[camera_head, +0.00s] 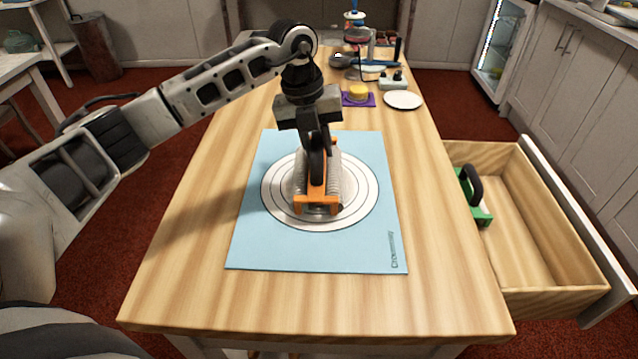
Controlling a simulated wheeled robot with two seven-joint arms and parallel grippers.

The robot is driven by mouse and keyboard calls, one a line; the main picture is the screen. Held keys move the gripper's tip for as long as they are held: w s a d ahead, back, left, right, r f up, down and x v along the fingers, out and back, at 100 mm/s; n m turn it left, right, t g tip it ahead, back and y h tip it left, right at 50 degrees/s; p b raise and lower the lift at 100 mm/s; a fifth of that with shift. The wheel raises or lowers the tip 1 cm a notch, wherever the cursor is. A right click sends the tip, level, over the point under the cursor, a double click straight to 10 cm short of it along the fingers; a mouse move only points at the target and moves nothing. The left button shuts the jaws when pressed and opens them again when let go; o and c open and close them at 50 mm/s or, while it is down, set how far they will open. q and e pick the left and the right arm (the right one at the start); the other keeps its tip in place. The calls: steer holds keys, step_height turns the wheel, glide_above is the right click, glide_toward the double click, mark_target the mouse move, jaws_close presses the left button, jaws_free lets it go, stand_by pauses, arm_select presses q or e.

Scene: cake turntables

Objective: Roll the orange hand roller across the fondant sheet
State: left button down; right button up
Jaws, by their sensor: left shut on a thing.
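The orange hand roller (329,202) is over the white round fondant sheet (282,190), near its middle. The sheet shows dark rings and lies on a light blue mat (262,252). My left gripper (318,170) comes down from above and is shut on the roller's handle. The fingers hide much of the handle. A grey ribbed part of the roller shows behind the orange frame. I cannot tell for certain whether the roller touches the sheet. My right gripper is not in view.
An open drawer (535,250) at the right holds a green tool with a black handle (476,195). A white plate (403,100), a purple mat (358,103) with a yellow thing, and several other items stand at the far end. The near tabletop (300,300) is clear.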

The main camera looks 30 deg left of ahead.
arm_select(q)
steer(key=shift+s+d+f, duration=0.1)
steer(key=shift+d+f, duration=0.1)
steer(key=shift+w+d+p, duration=0.35)
steer(key=shift+d, duration=0.3)
steer(key=shift+a, duration=0.1)
steer(key=shift+s+a, duration=0.3)
steer(key=shift+a, duration=0.35)
